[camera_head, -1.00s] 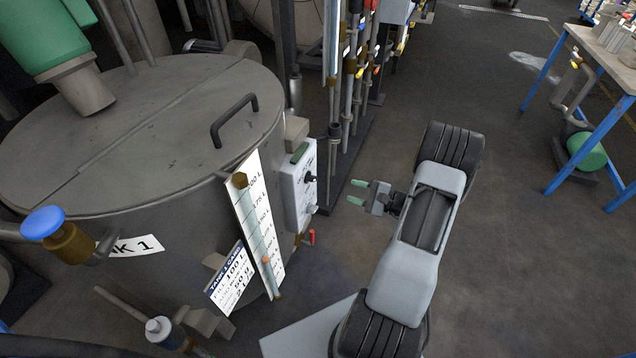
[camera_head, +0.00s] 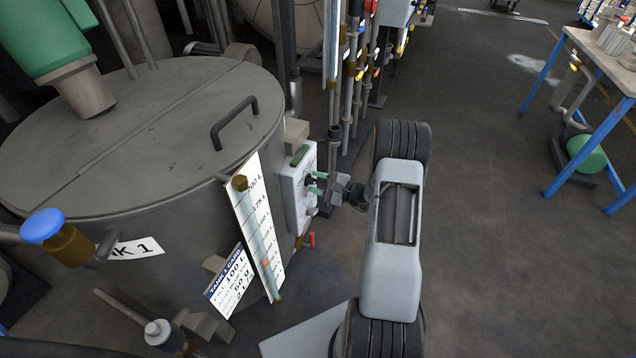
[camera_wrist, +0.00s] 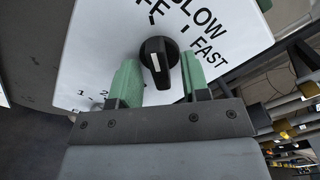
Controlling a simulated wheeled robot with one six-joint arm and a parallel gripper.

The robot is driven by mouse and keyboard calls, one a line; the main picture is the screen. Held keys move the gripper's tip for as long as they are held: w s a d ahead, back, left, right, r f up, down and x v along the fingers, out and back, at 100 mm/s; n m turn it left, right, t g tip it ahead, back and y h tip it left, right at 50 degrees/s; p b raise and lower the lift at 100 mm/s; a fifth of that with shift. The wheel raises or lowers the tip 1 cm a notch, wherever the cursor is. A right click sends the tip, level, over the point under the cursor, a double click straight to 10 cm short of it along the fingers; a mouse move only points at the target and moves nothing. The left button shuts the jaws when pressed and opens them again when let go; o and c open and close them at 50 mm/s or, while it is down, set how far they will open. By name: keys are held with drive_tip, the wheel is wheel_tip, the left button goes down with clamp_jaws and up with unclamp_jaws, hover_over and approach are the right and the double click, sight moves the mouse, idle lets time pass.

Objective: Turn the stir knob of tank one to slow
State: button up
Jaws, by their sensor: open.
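Tank one (camera_head: 150,140) is the large grey vessel at the left in the head view, marked with a tank 1 label. A white control box (camera_head: 297,190) is mounted on its right side. In the wrist view, the black stir knob (camera_wrist: 159,62) sits on the white panel (camera_wrist: 105,50), with the words SLOW and FAST printed near it and a partly hidden word ending in F. A white mark shows on the knob. My gripper (camera_wrist: 160,85) is open, with one green finger on each side of the knob. I cannot tell whether the fingers touch it.
A white level scale (camera_head: 258,225) and a tank card (camera_head: 230,280) stand left of the box. A small red-handled valve (camera_head: 311,240) is below it. Vertical pipes (camera_head: 350,90) rise behind. The floor to the right is open, up to a blue-legged table (camera_head: 590,60).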

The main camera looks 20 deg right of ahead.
clamp_jaws()
idle(0.4)
drive_tip(key=shift+m, duration=0.3)
drive_tip(key=m+p, duration=0.1)
drive_tip(key=m, duration=0.3)
drive_tip(key=shift+m, duration=0.3)
drive_tip(key=shift+m+p, duration=0.85)
drive_tip(key=shift+m, duration=1.45)
unclamp_jaws()
